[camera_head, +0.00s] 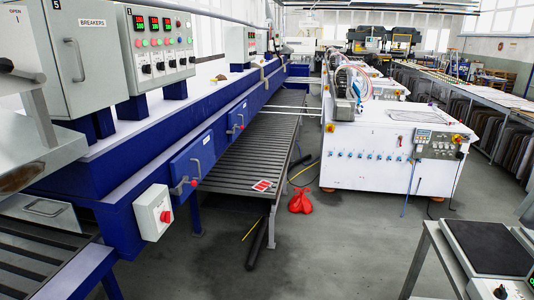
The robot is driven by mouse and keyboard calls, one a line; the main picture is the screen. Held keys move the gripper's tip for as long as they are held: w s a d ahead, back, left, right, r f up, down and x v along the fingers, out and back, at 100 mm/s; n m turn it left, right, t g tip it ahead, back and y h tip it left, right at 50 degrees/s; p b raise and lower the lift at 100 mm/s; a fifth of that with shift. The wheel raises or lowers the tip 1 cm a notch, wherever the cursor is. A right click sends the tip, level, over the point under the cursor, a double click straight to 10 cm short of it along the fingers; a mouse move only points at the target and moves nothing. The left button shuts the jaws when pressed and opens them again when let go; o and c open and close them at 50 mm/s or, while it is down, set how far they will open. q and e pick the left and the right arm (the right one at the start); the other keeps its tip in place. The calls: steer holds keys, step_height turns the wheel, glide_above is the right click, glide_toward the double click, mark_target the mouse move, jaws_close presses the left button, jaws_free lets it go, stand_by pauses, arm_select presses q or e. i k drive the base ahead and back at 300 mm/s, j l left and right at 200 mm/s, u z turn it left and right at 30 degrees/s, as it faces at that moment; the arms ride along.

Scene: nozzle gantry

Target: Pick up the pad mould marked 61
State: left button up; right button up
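I cannot make out a pad mould marked 61 anywhere in the head view, and no number 61 is readable. Many flat panels (492,122) stand upright in the rack under the long table at the right, too small to tell what they are. Neither of my grippers is in view.
A bench scale (484,247) stands on a metal table at lower right. A blue machine line (150,165) with a slatted rack (240,150) fills the left. A white machine (385,160) stands mid-right. A red bag (300,202) lies on the otherwise mostly clear central floor.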

mark_target(264, 185)
steer(key=i+z, duration=0.15)
steer(key=i, duration=0.65)
steer(key=i+z, duration=0.15)
steer(key=i, duration=0.6)
